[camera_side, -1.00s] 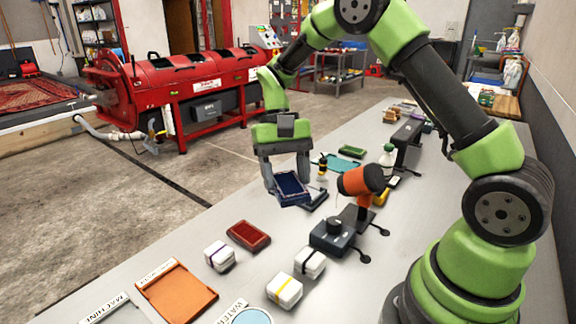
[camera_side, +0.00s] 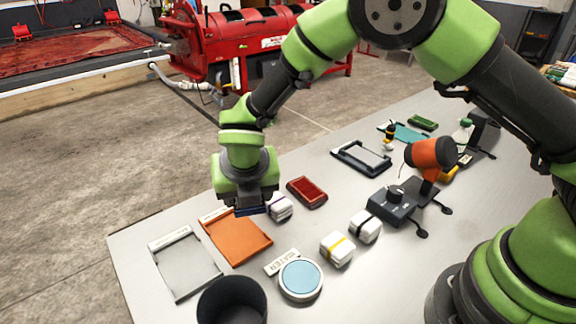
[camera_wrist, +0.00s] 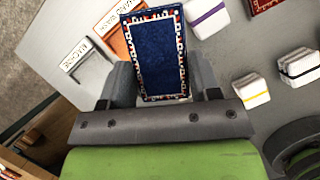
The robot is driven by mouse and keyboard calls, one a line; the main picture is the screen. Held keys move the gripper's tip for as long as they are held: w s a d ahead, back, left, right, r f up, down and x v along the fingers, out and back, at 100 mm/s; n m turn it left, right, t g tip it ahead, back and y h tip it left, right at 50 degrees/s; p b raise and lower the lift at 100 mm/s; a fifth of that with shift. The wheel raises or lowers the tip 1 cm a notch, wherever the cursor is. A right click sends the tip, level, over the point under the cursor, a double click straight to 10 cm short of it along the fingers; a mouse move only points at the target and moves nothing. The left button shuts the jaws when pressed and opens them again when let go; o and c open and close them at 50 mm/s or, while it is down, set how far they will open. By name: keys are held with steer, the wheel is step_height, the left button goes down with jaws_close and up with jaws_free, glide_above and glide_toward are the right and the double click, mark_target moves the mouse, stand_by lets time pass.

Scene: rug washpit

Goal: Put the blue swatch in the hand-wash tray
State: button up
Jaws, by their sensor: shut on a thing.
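The blue swatch (camera_wrist: 160,55) is dark blue with a patterned white, red and blue border. My gripper (camera_wrist: 163,82) is shut on it, with a finger at each long side. In the side view my gripper (camera_side: 246,192) is low beside the far-right part of the orange tray, and only a thin dark edge of the swatch (camera_side: 252,210) shows under it. The orange tray (camera_side: 238,240) is the hand-wash tray, its label partly readable in the wrist view (camera_wrist: 118,42). It looks empty, though the gripper hides its back corner. Height above it is unclear.
A grey machine tray (camera_side: 186,268) lies left of the orange one. A purple-banded white block (camera_side: 280,207) and a red swatch (camera_side: 307,192) sit close on the right. A black bucket (camera_side: 232,300), a water dish (camera_side: 301,278), and a knobbed box (camera_side: 392,206) stand nearby.

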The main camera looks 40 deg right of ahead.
mark_target(238, 234)
steer(key=a+n, duration=0.1)
steer(key=a+n+y, duration=0.1)
steer(key=shift+a+f+n, duration=0.2)
steer(key=shift+f+n, duration=0.15)
steer(key=shift+n, duration=0.05)
steer(key=shift+a+f+n, duration=0.2)
steer(key=shift+a+n, duration=0.1)
steer(key=shift+f, duration=2.75)
steer(key=shift+f, duration=0.4)
steer(key=o, duration=1.3)
steer(key=shift+d, duration=0.1)
steer(key=shift+r, duration=3.5)
